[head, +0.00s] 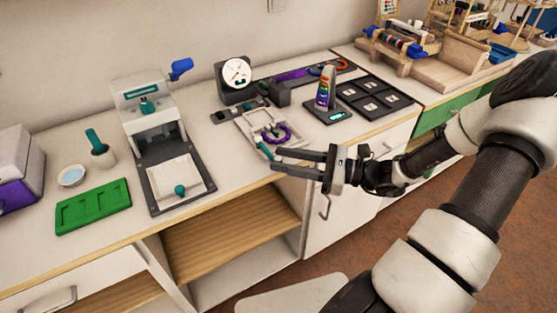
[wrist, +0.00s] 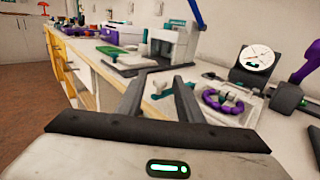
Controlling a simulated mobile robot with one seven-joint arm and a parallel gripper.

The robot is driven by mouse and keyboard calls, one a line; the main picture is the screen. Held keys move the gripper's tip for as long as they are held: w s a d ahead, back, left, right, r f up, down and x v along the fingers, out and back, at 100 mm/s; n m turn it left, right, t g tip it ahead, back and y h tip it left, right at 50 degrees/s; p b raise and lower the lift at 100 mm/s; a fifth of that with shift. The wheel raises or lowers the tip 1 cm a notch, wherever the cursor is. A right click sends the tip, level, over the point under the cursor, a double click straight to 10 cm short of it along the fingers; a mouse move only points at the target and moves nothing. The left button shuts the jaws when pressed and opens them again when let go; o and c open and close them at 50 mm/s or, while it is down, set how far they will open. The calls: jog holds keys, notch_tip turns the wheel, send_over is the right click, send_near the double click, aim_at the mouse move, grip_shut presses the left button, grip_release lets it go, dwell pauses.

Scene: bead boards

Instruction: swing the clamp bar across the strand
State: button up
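The purple beaded strand (head: 277,133) lies curled as a ring in a pale shallow tray (head: 247,126) on the counter. It also shows in the wrist view (wrist: 208,99), right of my fingers. A teal bar (head: 265,152), which looks like the clamp bar, sits at the tray's front edge, beside the strand. In the wrist view a teal piece (wrist: 162,95) shows between my fingers, farther off. My gripper (head: 274,160) is open, its fingers parallel and apart, at the counter's front edge close to the bar. Contact with the bar cannot be told.
A dial gauge (head: 236,73) stands behind the tray. A bead-covered cone (head: 325,88) stands on a dark scale to the right. A grey-white press (head: 150,105) and a green board (head: 93,207) are to the left. Open shelves lie below the counter.

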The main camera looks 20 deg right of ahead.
jog(key=shift+x, duration=1.05)
grip_shut()
jog(key=shift+d, duration=0.1)
